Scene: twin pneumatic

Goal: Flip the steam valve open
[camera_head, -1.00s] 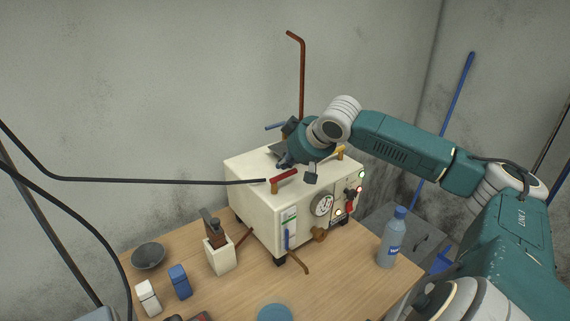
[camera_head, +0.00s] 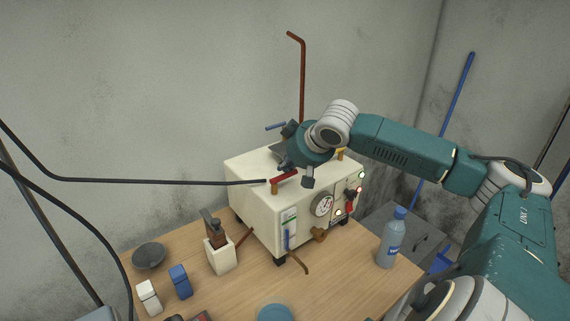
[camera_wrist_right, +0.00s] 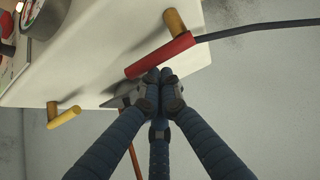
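A cream machine (camera_head: 250,180) stands on a wooden table. A red lever handle (camera_head: 285,175) sits on a brass fitting at its top front edge; it also shows in the right wrist view (camera_wrist_right: 160,55). A yellow lever handle (camera_wrist_right: 64,118) sits further along the top. No label shows which is the steam valve. My right gripper (camera_head: 284,164) is over the top, close behind the red handle. In the wrist view its fingertips (camera_wrist_right: 159,80) are together beside the handle, with nothing seen between them; contact is unclear. My left gripper is not in view.
A black hose (camera_head: 160,181) runs left from the red handle. A rust-coloured pipe (camera_head: 302,80) rises behind the machine. A bottle (camera_head: 391,240), a cream block holder (camera_head: 220,257), a grey bowl (camera_head: 149,256) and a blue disc (camera_head: 275,313) are on the table. Free table lies in front.

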